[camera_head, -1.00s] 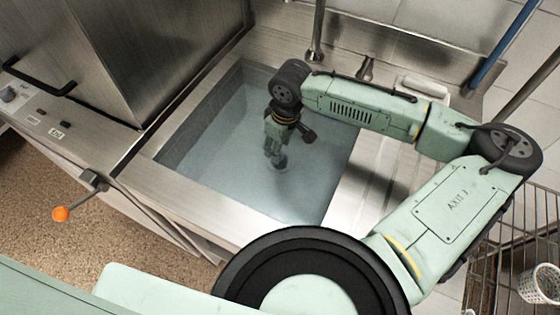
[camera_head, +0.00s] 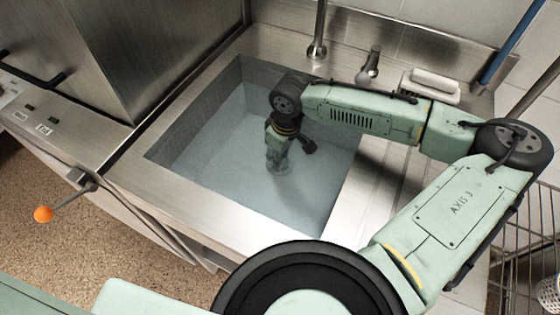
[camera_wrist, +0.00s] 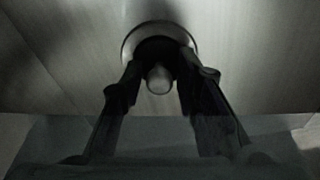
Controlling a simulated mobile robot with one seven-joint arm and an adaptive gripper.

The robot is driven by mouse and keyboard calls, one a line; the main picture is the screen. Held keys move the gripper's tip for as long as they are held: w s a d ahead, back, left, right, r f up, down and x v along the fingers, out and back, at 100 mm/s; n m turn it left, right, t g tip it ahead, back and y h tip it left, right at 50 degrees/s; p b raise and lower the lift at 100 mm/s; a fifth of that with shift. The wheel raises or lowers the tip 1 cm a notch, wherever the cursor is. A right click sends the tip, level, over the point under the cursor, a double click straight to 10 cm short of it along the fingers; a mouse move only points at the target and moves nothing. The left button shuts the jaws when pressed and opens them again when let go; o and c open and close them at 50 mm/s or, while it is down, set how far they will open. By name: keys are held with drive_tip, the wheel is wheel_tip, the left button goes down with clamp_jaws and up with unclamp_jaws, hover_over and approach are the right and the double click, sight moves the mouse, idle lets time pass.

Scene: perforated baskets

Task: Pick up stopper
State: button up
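The stopper (camera_wrist: 158,80) shows in the wrist view as a pale, rounded knob in a dark round recess with a metal rim, at the sink bottom. My gripper (camera_wrist: 160,75) is open, with one dark finger on each side of the knob and visible gaps to it. In the head view my gripper (camera_head: 278,165) points down into the water-filled sink (camera_head: 210,200), its lower end at or below the water surface. The stopper cannot be made out in the head view.
Steel sink walls surround my gripper. A faucet (camera_head: 318,48) and a second spout (camera_head: 371,65) stand behind, with a white dish (camera_head: 432,85) at the back right. A steel cabinet (camera_head: 165,50) stands left, with an orange-knobbed lever (camera_head: 43,214) below. A wire rack (camera_head: 522,245) is at right.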

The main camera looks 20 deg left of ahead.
clamp_jaws()
idle(0.4)
